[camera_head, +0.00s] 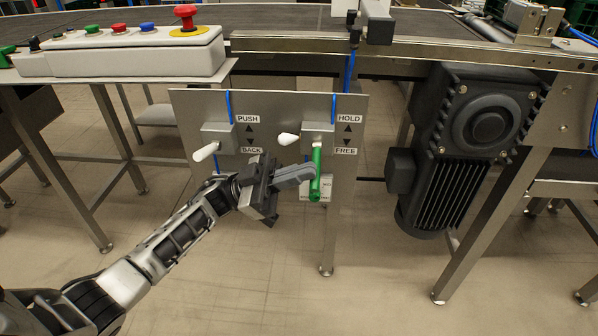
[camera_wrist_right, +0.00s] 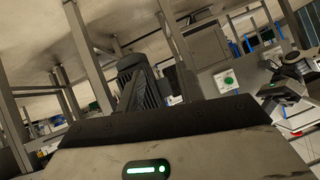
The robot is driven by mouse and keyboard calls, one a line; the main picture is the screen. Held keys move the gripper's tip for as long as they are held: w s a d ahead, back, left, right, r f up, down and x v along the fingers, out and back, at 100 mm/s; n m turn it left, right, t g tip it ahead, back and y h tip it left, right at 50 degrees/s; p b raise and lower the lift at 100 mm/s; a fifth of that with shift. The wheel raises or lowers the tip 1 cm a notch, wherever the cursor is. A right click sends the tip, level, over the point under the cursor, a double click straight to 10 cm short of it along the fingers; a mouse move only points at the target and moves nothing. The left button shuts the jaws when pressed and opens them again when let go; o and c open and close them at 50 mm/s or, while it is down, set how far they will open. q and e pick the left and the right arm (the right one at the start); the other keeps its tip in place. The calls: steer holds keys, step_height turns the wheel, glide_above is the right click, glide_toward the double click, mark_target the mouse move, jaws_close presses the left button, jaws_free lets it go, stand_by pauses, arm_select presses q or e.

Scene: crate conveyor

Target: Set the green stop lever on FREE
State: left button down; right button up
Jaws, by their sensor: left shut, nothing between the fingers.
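The green stop lever (camera_head: 316,175) hangs from a grey switch box (camera_head: 318,134) on the panel. It points down, its lower end below the FREE label (camera_head: 345,151); the HOLD label (camera_head: 348,118) is above. My left gripper (camera_head: 311,172) is shut and empty, its fingertips at the left side of the green lever. They look close to or touching it; I cannot tell which. A white handle (camera_head: 288,139) sticks out left of the same box. My right gripper's fingers show in neither view.
A black motor (camera_head: 480,130) hangs right of the panel (camera_head: 352,185). A button box (camera_head: 135,55) with a red stop button (camera_head: 186,14) stands above left. Floor below is clear.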

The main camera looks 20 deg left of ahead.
stand_by(0.6)
arm_select(q)
steer(key=b+v, duration=0.1)
steer(key=v, duration=0.6)
steer(key=shift+a, duration=0.3)
steer(key=shift+f, duration=0.15)
